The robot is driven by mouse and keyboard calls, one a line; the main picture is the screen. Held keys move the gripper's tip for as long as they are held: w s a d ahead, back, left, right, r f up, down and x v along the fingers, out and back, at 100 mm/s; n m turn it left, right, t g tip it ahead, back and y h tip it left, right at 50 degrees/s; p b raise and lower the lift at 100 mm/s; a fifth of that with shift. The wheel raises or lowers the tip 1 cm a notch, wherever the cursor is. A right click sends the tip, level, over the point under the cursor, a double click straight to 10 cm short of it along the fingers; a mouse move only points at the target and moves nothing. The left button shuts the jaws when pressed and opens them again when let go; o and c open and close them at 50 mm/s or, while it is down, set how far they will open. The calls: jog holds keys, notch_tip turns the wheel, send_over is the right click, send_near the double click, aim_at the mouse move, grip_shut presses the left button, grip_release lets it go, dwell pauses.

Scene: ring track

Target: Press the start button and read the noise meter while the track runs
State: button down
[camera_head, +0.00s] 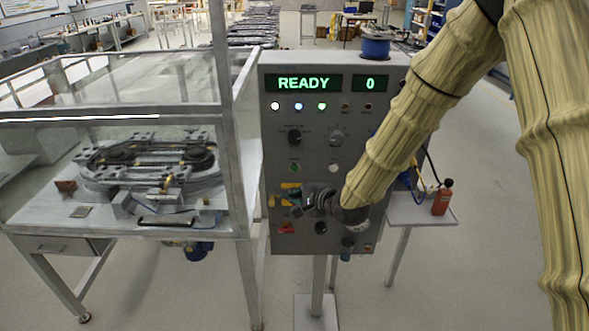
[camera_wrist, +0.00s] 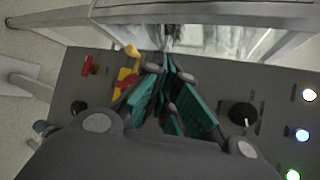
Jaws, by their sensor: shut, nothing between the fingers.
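A grey control panel (camera_head: 350,120) stands in the middle of the head view. Its left display (camera_head: 303,83) reads READY in green and its small right display (camera_head: 370,83) reads 0. My gripper (camera_head: 290,199) is shut and empty in front of the lower left panel, below the green button. In the wrist view its teal fingers (camera_wrist: 167,78) cover part of the panel. No noise meter is clearly identifiable. The ring track (camera_head: 150,160) lies inside the clear-walled enclosure.
A red switch (camera_head: 286,229) and yellow parts (camera_wrist: 126,80) are close to my gripper. The enclosure's metal post (camera_head: 228,130) stands just left of the panel. A side table (camera_head: 420,210) at right holds a red object with a black top (camera_head: 442,198).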

aim_at(294, 168)
jog(key=shift+w, duration=0.15)
jog(key=shift+w+p, duration=0.3)
jog(key=shift+w, duration=3.95)
